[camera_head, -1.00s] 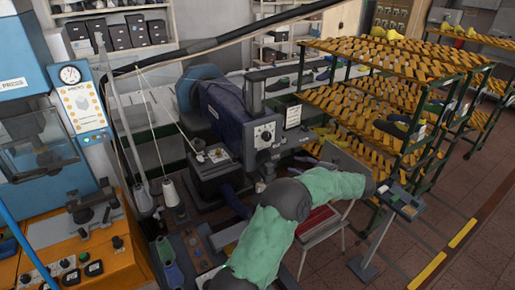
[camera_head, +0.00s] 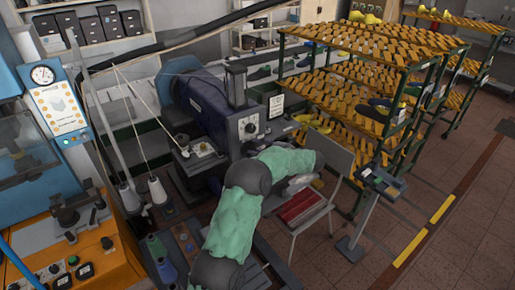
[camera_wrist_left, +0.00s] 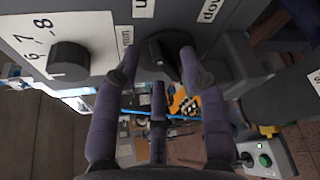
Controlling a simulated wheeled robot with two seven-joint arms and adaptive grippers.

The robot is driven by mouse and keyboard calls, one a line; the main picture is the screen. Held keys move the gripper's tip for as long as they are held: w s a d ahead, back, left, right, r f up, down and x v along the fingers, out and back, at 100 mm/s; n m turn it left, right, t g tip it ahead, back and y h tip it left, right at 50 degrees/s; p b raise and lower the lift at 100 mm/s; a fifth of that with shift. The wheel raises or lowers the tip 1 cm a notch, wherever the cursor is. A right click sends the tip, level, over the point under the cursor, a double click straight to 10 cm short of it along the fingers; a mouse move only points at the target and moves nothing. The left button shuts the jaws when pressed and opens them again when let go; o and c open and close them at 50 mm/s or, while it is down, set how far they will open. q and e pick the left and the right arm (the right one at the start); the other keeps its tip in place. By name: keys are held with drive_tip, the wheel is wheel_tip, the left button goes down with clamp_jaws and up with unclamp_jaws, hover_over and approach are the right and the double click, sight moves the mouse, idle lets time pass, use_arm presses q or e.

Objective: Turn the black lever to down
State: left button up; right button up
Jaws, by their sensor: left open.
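In the left wrist view a black lever (camera_wrist_left: 158,50) stands on a grey machine face between printed labels. In the head view my left arm reaches up to the blue-grey machine (camera_head: 215,110), and the hand is mostly hidden by the arm's green sleeve. I cannot make out the lever there. My right gripper is not in view.
A round black knob (camera_wrist_left: 68,60) with a number scale sits beside the lever. Yellow racks (camera_head: 370,80) are at the right, an orange workbench (camera_head: 115,262) at the left. The floor at the right is open.

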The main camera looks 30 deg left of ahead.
use_arm(q)
drive_tip(key=shift+a, duration=0.25)
clamp_jaws()
drive_tip(key=shift+d+f, duration=0.1)
drive_tip(key=shift+w+f+m+y+b, duration=0.15)
drive_tip(key=shift+f+m+y+b, duration=0.15)
drive_tip(key=shift+m+y+b, duration=0.5)
drive_tip(key=shift+m+g, duration=0.4)
drive_tip(key=shift+m, duration=0.5)
